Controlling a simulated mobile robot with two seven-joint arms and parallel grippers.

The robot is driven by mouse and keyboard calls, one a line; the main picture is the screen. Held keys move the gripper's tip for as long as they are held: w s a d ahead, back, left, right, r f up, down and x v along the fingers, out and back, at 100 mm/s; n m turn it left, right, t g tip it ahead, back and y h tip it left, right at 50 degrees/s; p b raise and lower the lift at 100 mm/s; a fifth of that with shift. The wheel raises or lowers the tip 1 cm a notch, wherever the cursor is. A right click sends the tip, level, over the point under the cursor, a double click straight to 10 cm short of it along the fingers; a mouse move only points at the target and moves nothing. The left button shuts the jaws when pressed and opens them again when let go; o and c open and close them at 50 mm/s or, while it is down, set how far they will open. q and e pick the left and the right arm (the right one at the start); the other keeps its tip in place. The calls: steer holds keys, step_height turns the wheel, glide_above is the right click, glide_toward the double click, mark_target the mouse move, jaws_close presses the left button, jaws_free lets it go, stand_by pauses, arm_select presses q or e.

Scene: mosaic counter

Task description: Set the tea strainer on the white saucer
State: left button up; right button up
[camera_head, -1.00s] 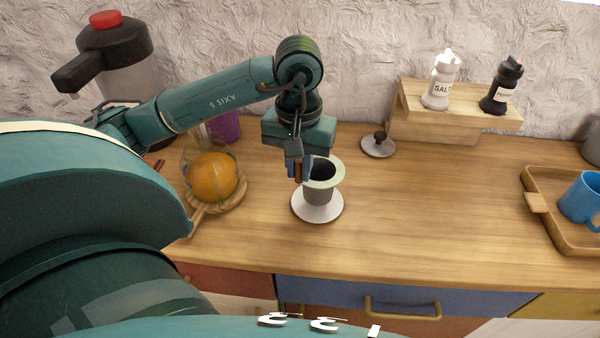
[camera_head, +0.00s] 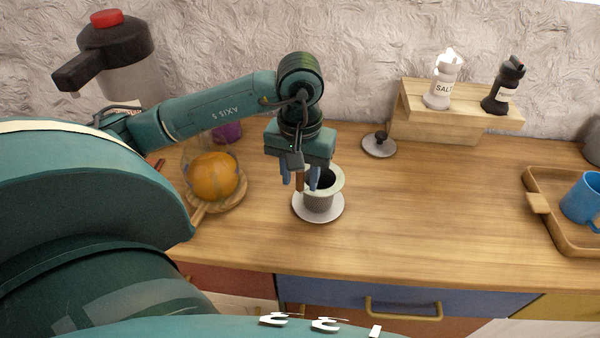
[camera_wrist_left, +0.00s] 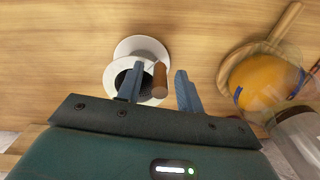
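The tea strainer (camera_head: 318,202), a grey mesh cup with a pale wide rim and a brown handle, stands upright on the white saucer (camera_head: 338,213). In the left wrist view, the strainer's handle (camera_wrist_left: 160,79) lies between my left gripper's fingers, with gaps on both sides. My left gripper (camera_head: 299,180) is open around the handle, just above the saucer's left side. It also shows in the wrist view (camera_wrist_left: 158,92), where one finger partly covers the strainer's cup. The saucer (camera_wrist_left: 140,45) shows there too. My right gripper is not in view.
An orange (camera_head: 212,176) in a clear vessel on a wooden board stands left of the saucer. A small grey lid (camera_head: 380,147) lies behind right. A wooden shelf (camera_head: 440,128) holds salt and pepper mills. A tray (camera_head: 550,232) with a blue mug is far right. The counter between is clear.

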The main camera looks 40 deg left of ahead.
arm_select(q)
step_height(320, 180, up, 12)
steer(key=p, duration=0.1)
steer(key=shift+r, duration=0.15)
stand_by(0.3)
stand_by(0.5)
